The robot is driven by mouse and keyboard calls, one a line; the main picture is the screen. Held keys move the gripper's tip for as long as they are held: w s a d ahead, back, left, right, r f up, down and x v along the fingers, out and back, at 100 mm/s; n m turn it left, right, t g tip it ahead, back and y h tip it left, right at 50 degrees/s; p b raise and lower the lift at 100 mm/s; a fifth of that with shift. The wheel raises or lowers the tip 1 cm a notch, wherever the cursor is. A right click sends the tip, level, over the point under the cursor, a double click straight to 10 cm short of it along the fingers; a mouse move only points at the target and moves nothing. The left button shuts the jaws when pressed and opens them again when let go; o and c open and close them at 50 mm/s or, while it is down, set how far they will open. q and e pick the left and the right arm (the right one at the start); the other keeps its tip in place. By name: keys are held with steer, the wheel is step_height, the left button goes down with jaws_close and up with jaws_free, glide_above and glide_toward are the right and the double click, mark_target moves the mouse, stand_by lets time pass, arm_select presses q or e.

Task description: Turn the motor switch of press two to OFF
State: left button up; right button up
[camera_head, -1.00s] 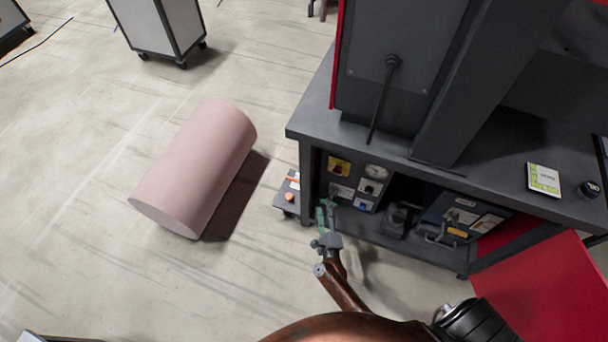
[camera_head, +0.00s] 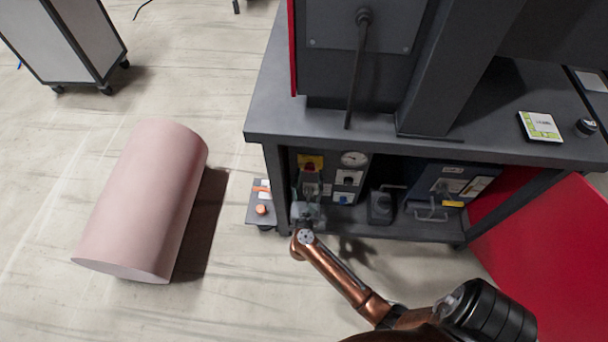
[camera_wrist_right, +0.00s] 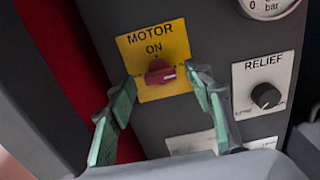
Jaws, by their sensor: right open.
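The motor switch (camera_wrist_right: 160,74) is a red knob on a yellow plate (camera_wrist_right: 178,38) marked MOTOR, with ON printed above the knob. The plate also shows in the head view (camera_head: 311,160), on the panel under the press bench. My right gripper (camera_wrist_right: 160,84) is open. Its green-padded fingers stand on either side of the knob, with the tips near the plate. I cannot tell whether they touch the knob. The lower part of the plate shows no readable OFF mark. My left gripper is not in view.
A RELIEF knob (camera_wrist_right: 266,96) and a pressure gauge (camera_head: 354,159) sit right of the switch. A dark bench leg (camera_head: 277,188) stands left of the panel. A pink cylinder (camera_head: 145,200) lies on the floor at left. A red panel (camera_head: 555,260) stands at right.

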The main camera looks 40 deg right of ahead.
steer(key=shift+w+d, duration=0.3)
steer(key=shift+d, duration=0.05)
steer(key=shift+c, duration=0.2)
steer(key=c, duration=1.1)
